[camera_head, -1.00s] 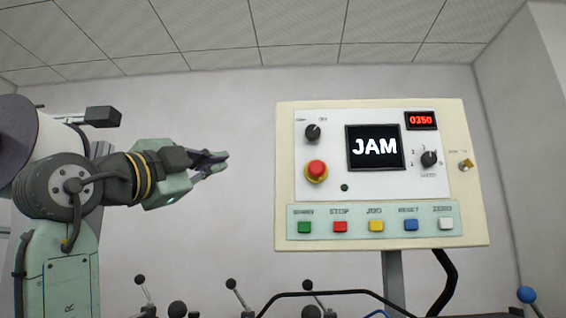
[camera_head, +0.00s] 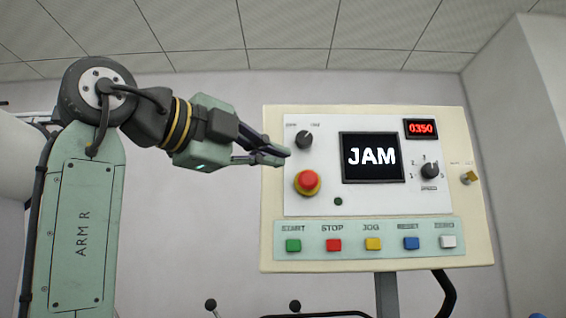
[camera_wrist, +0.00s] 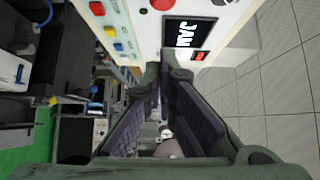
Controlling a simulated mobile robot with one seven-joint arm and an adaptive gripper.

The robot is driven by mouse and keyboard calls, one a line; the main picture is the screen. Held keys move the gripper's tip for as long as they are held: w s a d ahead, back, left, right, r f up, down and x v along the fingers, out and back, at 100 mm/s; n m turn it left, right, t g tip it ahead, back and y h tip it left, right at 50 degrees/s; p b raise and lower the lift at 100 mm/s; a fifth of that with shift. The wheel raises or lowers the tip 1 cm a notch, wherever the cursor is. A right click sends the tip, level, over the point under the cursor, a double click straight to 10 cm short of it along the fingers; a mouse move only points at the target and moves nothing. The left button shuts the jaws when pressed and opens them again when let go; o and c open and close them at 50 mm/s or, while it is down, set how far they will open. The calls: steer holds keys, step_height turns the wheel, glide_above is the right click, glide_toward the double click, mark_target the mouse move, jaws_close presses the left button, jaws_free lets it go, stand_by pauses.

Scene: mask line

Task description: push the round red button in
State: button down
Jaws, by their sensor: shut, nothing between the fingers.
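The round red button (camera_head: 307,180) sits on a yellow collar at the left of the control panel (camera_head: 470,240). It stands out from the panel face. In the wrist view the red button (camera_wrist: 163,4) is cut by the top edge, beyond the fingertips. My gripper (camera_head: 285,157) is shut and empty. In the head view its tips appear just above and left of the red button; the exact gap in depth cannot be told. In the wrist view my gripper (camera_wrist: 166,72) points toward the panel.
A black knob (camera_head: 304,140) is just above the fingertips. The screen (camera_head: 371,157) reads JAM. A row of buttons, including a square red STOP button (camera_head: 334,245), lies below. Levers (camera_head: 211,305) stand at the bottom.

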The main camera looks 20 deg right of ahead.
mark_target(306, 175)
steer(key=p+x, duration=0.1)
steer(key=x, duration=0.2)
steer(key=w+p+x, duration=0.1)
steer(key=x, duration=0.3)
steer(key=w+a+p+x, duration=0.1)
steer(key=x, duration=0.3)
steer(key=shift+w+r, duration=0.1)
steer(key=shift+w+d, duration=0.1)
steer(key=shift+w, duration=0.2)
